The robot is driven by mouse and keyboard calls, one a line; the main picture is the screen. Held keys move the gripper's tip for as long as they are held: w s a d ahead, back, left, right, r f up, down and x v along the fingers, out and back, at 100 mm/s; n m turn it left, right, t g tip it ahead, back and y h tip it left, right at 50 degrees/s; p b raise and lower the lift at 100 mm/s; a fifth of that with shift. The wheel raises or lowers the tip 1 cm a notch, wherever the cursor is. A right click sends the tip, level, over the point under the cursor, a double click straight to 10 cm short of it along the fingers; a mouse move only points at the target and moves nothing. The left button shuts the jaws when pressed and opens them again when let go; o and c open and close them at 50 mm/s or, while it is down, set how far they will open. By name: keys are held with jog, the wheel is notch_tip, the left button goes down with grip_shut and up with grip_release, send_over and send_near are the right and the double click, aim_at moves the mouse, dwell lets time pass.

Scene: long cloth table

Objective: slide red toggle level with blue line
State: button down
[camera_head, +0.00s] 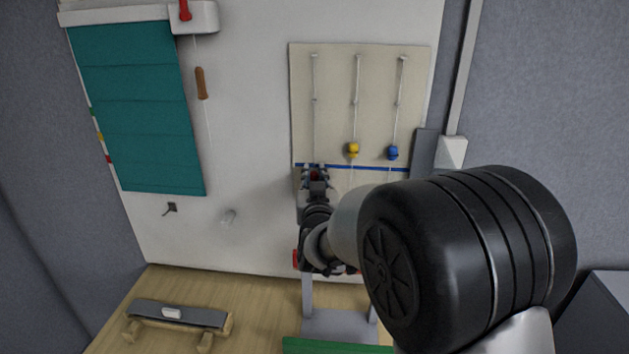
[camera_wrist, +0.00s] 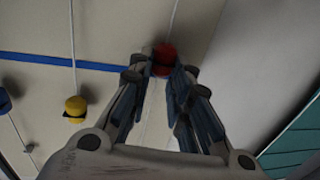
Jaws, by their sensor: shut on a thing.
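The red toggle (camera_head: 315,175) is between the fingertips of my gripper (camera_head: 314,171), at the left cord of the beige board (camera_head: 335,100). In the wrist view the red toggle (camera_wrist: 164,55) shows at the tips of my gripper (camera_wrist: 160,72), which is shut on it. The blue line (camera_head: 352,167) crosses the board; it also shows in the wrist view (camera_wrist: 40,59), its end near the toggle hidden by a finger. The toggle appears close to the line, slightly on its lower side in the head view. The yellow toggle (camera_head: 353,150) and blue toggle (camera_head: 393,152) hang above the line.
A teal blind (camera_head: 140,110) and a wooden-handled cord (camera_head: 201,83) are left of the board. A wall hook (camera_head: 170,208) and a small peg (camera_head: 229,216) sit below. A bench-like item (camera_head: 175,315) stands on the wooden surface. A grey wall is at right.

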notch_tip(320, 180, up, 3)
jog(key=shift+f+p, duration=0.15)
jog(key=shift+p, duration=0.2)
jog(key=c, duration=1.4)
grip_release()
jog(key=shift+c, duration=0.2)
jog(key=shift+s, duration=0.1)
jog(key=s+d, duration=0.1)
jog(key=s, duration=1)
jog(key=shift+s+d, duration=0.2)
jog(key=shift+s, duration=0.2)
